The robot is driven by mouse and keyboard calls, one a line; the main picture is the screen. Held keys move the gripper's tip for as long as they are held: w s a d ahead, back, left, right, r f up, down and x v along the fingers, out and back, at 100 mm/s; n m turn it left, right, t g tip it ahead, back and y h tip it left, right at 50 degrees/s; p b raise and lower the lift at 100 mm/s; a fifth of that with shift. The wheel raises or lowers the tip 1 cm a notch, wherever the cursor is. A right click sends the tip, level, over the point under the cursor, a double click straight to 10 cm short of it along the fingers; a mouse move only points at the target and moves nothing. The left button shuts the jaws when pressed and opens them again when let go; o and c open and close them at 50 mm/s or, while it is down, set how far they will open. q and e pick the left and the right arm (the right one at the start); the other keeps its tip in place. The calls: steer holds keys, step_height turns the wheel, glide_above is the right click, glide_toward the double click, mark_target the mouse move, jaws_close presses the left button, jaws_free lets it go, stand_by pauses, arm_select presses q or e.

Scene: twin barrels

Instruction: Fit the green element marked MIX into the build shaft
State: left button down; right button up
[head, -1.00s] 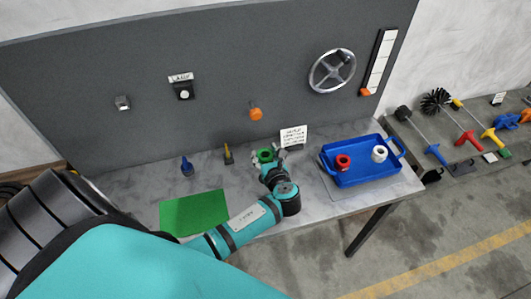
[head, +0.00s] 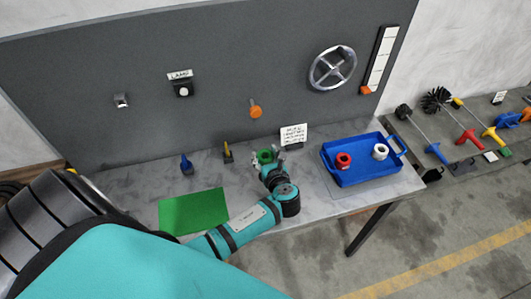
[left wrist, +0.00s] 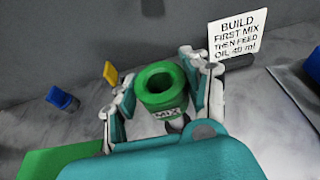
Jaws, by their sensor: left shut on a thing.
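The green element marked MIX (left wrist: 165,90) is a ring-shaped piece with a round hole through its top. It stands roughly upright between the fingers of my left gripper (left wrist: 165,100), which is shut on it. In the head view the green element (head: 265,156) shows at the tip of my left arm, over the back middle of the table, with the gripper (head: 271,160) around it. I cannot make out the build shaft for certain; the space under the element is mostly hidden by the gripper. My right gripper is not in view.
A white sign (head: 293,134) reading BUILD FIRST MIX stands just right of the gripper. A blue tray (head: 362,176) with a red ring (head: 343,160) and a white ring (head: 380,152) is to the right. Blue (head: 186,165) and yellow (head: 228,153) pieces stand left. A green mat (head: 193,211) lies at front left.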

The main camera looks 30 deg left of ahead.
arm_select(q)
steer(key=shift+w+f+b, duration=0.1)
steer(key=shift+f+b, duration=2.3)
steer(key=shift+f, duration=1.45)
steer(key=c, duration=0.9)
jaws_free()
steer(key=o, duration=0.4)
steer(key=shift+c, duration=0.2)
steer(key=shift+d, duration=0.1)
steer(key=v, duration=1.2)
